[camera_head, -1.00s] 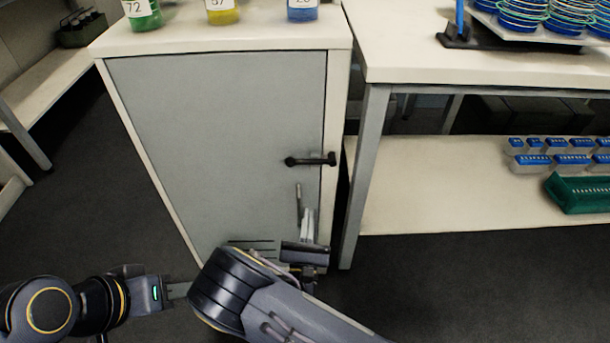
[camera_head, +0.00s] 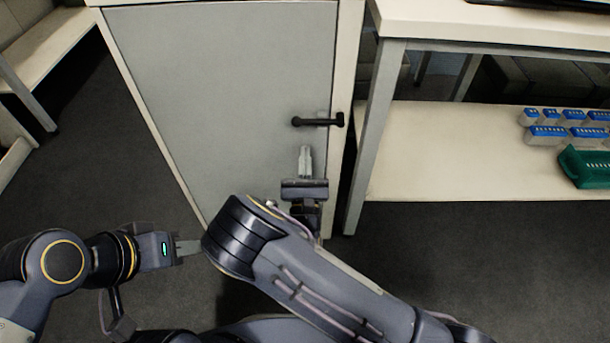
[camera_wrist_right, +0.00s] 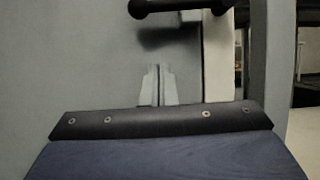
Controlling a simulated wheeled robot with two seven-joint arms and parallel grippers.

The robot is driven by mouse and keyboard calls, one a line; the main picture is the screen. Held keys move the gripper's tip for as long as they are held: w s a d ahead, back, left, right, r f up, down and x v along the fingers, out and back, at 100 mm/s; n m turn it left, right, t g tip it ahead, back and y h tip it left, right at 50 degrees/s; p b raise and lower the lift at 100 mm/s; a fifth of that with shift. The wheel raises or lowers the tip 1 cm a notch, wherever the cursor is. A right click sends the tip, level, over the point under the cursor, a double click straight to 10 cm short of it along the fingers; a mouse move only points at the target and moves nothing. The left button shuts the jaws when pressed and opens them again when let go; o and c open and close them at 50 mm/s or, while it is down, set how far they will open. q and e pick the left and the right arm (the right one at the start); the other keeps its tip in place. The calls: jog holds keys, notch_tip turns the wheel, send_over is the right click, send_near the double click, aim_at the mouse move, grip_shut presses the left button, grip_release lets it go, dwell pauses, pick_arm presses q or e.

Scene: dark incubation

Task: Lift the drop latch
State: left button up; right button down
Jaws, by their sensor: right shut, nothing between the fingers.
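The drop latch (camera_head: 318,121) is a black bar lying level across the right edge of the grey cabinet door (camera_head: 220,95) in the head view. Its dark bar (camera_wrist_right: 180,6) also shows at the top of the right wrist view. My right gripper (camera_head: 305,150) points up, shut and empty, a little below the latch and apart from it. Its pale fingers (camera_wrist_right: 157,72) stand close together below the bar in the wrist view. My left gripper (camera_head: 190,247) is at the lower left, away from the latch, partly hidden by my right arm; its finger gap is unclear.
A white table (camera_head: 480,22) with a lower shelf (camera_head: 440,165) stands right of the cabinet. The shelf holds blue-lidded boxes (camera_head: 548,133) and a green tray (camera_head: 580,168). Dark floor (camera_head: 480,265) is open in front.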

aim_at(305, 130)
jog(key=x, duration=0.3)
jog(key=shift+r+b, duration=0.25)
jog(key=shift+b, duration=0.05)
jog(key=shift+s+r, duration=0.15)
jog(key=shift+r, duration=0.45)
jog(key=shift+s+r, duration=0.15)
jog(key=shift+r, duration=0.45)
jog(key=shift+s+r, duration=0.1)
jog(key=shift+r, duration=0.4)
jog(key=shift+r, duration=0.1)
jog(key=shift+a+r+m+h, duration=0.15)
jog(key=shift+m+h, duration=0.25)
jog(key=shift+m, duration=0.2)
